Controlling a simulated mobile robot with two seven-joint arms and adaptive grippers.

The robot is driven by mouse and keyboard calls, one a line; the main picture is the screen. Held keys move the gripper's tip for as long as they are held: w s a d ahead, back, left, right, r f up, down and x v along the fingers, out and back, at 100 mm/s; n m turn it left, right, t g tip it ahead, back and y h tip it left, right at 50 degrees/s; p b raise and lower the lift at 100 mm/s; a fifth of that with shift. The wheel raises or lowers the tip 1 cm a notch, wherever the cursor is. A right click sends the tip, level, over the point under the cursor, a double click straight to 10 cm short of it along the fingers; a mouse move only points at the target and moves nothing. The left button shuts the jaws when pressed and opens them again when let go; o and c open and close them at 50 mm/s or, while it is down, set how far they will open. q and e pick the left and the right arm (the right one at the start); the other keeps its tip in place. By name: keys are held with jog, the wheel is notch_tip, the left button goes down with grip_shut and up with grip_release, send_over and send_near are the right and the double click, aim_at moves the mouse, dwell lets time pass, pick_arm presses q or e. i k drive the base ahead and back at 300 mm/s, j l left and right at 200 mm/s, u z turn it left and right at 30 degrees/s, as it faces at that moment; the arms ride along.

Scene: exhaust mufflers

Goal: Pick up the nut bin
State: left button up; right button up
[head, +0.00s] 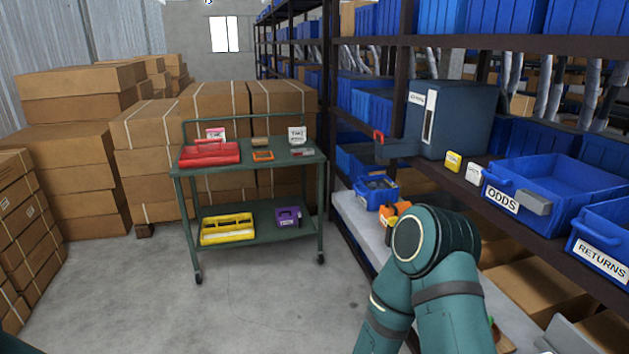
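No label in view clearly reads as nuts. A small open blue bin (360,190) with dark grey contents sits on the pale lower shelf at the right; it may be the nut bin, but its contents are too small to tell. A small purple bin (288,217) with a label stands on the cart's lower shelf. My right arm rises from the bottom, in front of the shelf, just below and right of the small blue bin; its gripper is hidden or out of view. My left gripper is not in view.
The green cart (183,170) carries a red toolbox (209,154) and a yellow tray (227,229). An orange object (389,216) lies beside my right arm. The rack holds a blue ODDS bin (545,180) and RETURNS bin (602,243). Cardboard boxes stand left; the middle floor is clear.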

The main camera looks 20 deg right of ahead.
aim_at(373, 192)
jog(key=i+z, duration=0.25)
jog(key=i, duration=0.15)
jog(key=i+j+z, duration=0.25)
jog(key=i, duration=0.15)
jog(key=i+j+z, duration=0.2)
jog(key=i, duration=0.2)
jog(key=i+j+z, duration=0.2)
jog(key=z, duration=0.3)
jog(key=i+j+z, duration=0.3)
jog(key=z, duration=0.15)
jog(key=i+j+z, duration=0.2)
jog(key=j+z, duration=0.3)
jog(key=i+j+z, duration=0.15)
jog(key=j+z, duration=0.3)
jog(key=l, duration=0.15)
